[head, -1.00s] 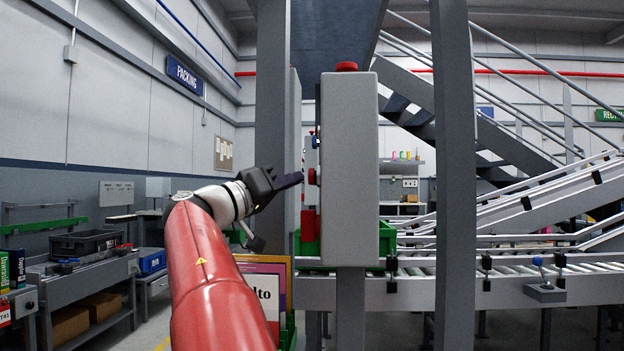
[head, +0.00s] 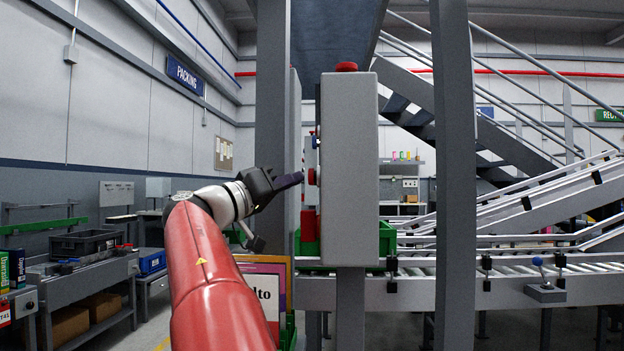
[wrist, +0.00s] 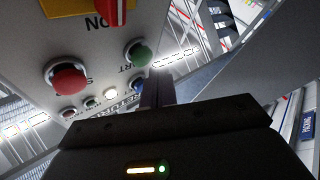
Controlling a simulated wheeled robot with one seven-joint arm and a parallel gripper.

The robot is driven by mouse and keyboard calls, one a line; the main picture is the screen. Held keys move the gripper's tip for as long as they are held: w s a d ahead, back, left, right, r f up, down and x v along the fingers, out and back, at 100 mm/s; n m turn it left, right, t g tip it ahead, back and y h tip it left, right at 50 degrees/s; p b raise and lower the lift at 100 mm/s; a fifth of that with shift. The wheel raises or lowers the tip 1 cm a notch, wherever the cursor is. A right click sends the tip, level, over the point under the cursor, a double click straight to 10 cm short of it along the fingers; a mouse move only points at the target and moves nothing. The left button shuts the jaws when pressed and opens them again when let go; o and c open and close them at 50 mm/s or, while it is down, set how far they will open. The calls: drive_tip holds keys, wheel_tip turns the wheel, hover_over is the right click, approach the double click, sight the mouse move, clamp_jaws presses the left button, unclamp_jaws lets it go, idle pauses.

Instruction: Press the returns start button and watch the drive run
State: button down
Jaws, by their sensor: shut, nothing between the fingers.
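The grey control box (head: 350,170) stands on a post, side-on in the head view. Its face points left. The wrist view shows the panel (wrist: 30,25) upside down. A green button (wrist: 138,53) has lettering ending in "RT" beside it. A larger red button (wrist: 70,78) sits to its left. My gripper (head: 299,178) is shut and empty, its fingers pointing at the panel. In the wrist view the closed fingertips (wrist: 157,78) lie just below and right of the green button. I cannot tell whether they touch the panel.
A red rotary switch (wrist: 115,12) by "ON", a lit white lamp (wrist: 110,94) and a blue one (wrist: 137,85) are on the panel. A red knob (head: 346,66) tops the box. Grey posts (head: 455,180) stand either side. A roller conveyor (head: 420,290) runs behind.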

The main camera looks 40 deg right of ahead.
idle(0.4)
drive_tip(key=shift+s+d+b, duration=0.3)
drive_tip(key=shift+s+b, duration=0.05)
drive_tip(key=shift+s+d+b, duration=0.35)
drive_tip(key=shift+s+d, duration=0.15)
drive_tip(key=shift+s, duration=0.1)
idle(1.1)
drive_tip(key=shift+w, duration=0.1)
drive_tip(key=shift+w+a, duration=0.8)
